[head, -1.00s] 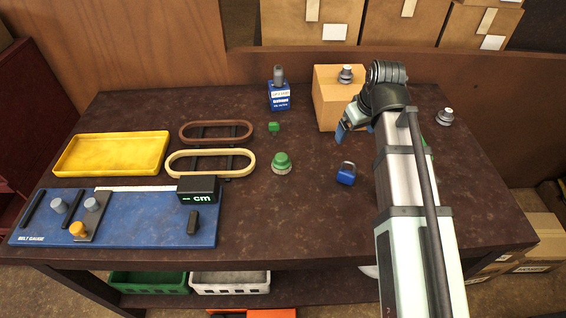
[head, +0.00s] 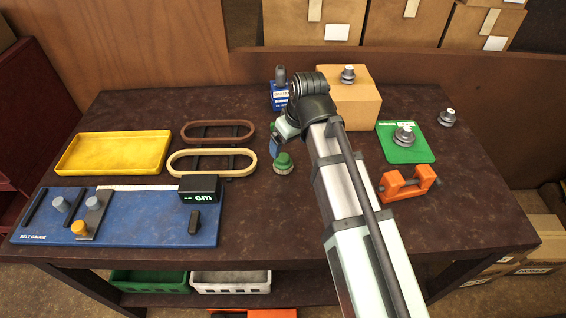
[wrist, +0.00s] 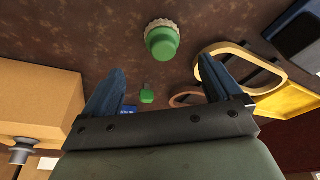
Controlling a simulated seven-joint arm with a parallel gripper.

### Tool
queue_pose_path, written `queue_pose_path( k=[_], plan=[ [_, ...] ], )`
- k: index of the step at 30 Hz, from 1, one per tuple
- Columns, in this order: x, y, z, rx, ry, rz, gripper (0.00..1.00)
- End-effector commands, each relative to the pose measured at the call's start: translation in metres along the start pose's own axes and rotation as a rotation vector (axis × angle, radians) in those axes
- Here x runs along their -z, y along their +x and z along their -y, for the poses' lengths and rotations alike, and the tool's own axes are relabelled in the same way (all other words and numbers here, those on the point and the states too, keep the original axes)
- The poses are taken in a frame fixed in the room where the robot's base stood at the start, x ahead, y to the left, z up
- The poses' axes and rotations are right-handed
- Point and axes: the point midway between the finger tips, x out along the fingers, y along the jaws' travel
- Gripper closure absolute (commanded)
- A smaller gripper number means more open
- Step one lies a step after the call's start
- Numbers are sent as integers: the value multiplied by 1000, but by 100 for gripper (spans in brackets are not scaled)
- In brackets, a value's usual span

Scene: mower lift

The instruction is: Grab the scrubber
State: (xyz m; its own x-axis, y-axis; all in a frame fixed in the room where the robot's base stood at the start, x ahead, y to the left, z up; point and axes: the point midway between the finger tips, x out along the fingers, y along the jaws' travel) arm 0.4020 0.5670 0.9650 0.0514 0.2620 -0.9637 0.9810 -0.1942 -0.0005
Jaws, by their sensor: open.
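The scrubber, a round green knob with a pale bristly rim (head: 283,164), stands on the dark table right of the cream belt loop. In the wrist view the scrubber (wrist: 162,40) lies beyond the fingertips, roughly between their lines. My gripper (head: 276,146) is just above and behind the scrubber in the head view, close to it in the picture. In the wrist view my gripper (wrist: 160,65) has its two blue fingers wide apart with nothing between them. The exact height above the scrubber is hard to tell.
Belt loops (head: 250,168), a yellow tray (head: 70,165) and a blue belt gauge (head: 140,228) lie left. A cardboard box (head: 360,105), green mat (head: 410,155) and orange clamp (head: 408,184) are right.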

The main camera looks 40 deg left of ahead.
Motion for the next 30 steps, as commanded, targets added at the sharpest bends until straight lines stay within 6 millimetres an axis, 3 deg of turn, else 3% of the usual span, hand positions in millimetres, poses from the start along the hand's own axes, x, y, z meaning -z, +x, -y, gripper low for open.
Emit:
queue_pose_path(
  k=[6, 20, 30],
  plan=[
    [0, 28, 0, 0, 0, 1, 8],
    [0, 50, 1, 0, 0, 0, 8],
    [2, 87, 5, -1, 1, 0, 8]
  ],
)
